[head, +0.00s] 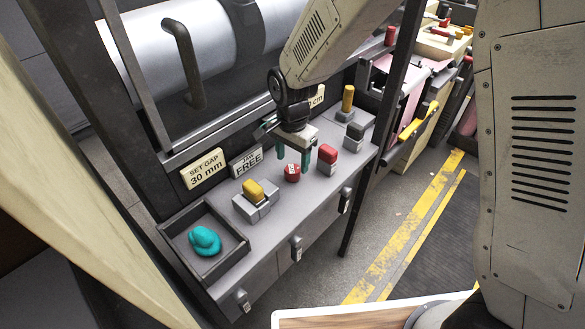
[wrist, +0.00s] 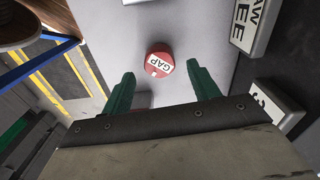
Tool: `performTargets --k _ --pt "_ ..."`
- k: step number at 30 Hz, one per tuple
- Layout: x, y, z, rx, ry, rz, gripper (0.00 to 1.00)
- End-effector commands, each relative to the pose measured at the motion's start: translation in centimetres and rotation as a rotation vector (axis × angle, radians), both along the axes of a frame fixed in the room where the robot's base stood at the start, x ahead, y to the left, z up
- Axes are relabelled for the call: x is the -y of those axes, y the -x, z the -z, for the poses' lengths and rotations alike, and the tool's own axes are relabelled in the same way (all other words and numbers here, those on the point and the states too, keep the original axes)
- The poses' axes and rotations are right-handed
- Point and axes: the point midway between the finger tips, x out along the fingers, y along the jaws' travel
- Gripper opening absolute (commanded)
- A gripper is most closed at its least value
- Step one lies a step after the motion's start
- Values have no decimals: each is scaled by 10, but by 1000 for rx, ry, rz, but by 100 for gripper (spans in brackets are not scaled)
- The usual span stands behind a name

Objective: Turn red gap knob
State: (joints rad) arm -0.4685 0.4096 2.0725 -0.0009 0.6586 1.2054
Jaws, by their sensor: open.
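The red gap knob (head: 292,173) is a small round red knob with a white label on the grey panel shelf. In the wrist view the knob (wrist: 158,64) shows its label reading GAP and lies just beyond the fingertips, roughly midway between them. My gripper (head: 292,156) hangs over the panel with its green fingers pointing down, at or just behind the knob. In the wrist view the two green fingers of my gripper (wrist: 163,80) are wide apart with nothing between them. I cannot tell the exact height of the fingertips above the panel.
A red block-shaped control (head: 327,154) stands close to the right of the knob, and a yellow one (head: 253,190) to the left. A grey tray (head: 178,238) holds a teal object (head: 204,240). Signs reading SET GAP 30 mm (head: 204,170) and FREE (head: 247,161) stand behind.

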Motion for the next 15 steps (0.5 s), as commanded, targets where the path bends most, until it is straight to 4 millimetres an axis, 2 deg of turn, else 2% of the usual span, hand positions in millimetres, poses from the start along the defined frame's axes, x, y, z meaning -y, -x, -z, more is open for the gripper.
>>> performTargets --k 3,6,15 --pt "1 1 21 -3 2 -1 60" --pt "0 0 33 -1 1 -1 60" --pt "0 0 44 1 1 -2 60"
